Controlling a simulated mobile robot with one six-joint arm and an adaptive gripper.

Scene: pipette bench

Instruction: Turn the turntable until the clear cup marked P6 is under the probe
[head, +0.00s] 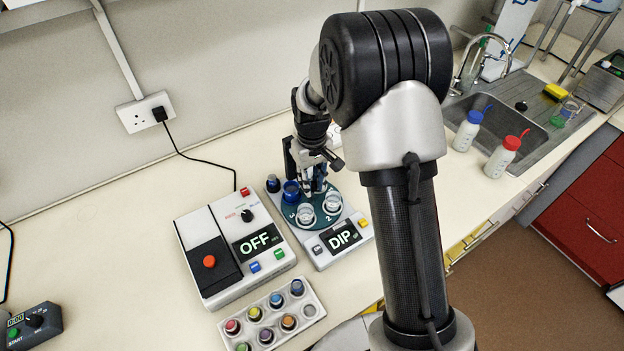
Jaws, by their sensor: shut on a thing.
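The dark teal turntable (289,216) sits on a white device whose display (341,237) reads DIP. Two clear cups stand near its front edge: a left clear cup (305,213) by the number 3 and a right clear cup (332,204) by the number 2. A blue cup (291,191) stands at its left. I cannot read a P6 mark on any cup. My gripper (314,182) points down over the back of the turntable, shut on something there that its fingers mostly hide. I cannot make out the probe; the gripper and arm cover that area.
Left of the turntable is a white box (187,232) with an OFF display and a red button. A tray (262,304) of coloured vials lies in front. A dark timer (34,325) is at far left. Two bottles and a sink (495,112) are at right.

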